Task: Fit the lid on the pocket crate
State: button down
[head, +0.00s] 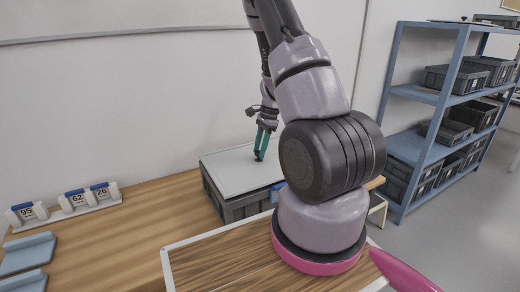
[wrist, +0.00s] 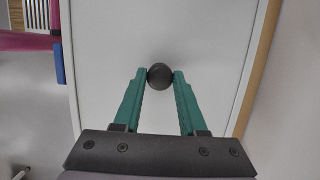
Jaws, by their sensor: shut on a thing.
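The lid (head: 228,170) is a flat light grey panel with a raised pale rim. It lies level over the dark grey pocket crate (head: 240,208) in the head view, and I cannot tell whether it is fully seated or slightly above the crate's rim. The lid (wrist: 105,85) fills the middle of the wrist view. My gripper (head: 261,153) points down over the lid, its green fingers shut on the round black knob (wrist: 160,76). My arm hides the crate's right side in the head view.
The crate stands on a wooden bench (head: 130,235) against a white wall. A blue piece (head: 277,191) shows at the crate's right. Numbered holders (head: 75,201) and blue trays (head: 28,255) sit at left. A blue shelf (head: 440,100) with grey bins stands right.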

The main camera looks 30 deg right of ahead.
aim_at(267, 157)
jog(key=shift+f, duration=0.35)
jog(key=shift+f, duration=0.35)
jog(key=shift+c, duration=1.9)
grip_release()
jog(key=v, duration=1)
jog(key=shift+r, duration=0.4)
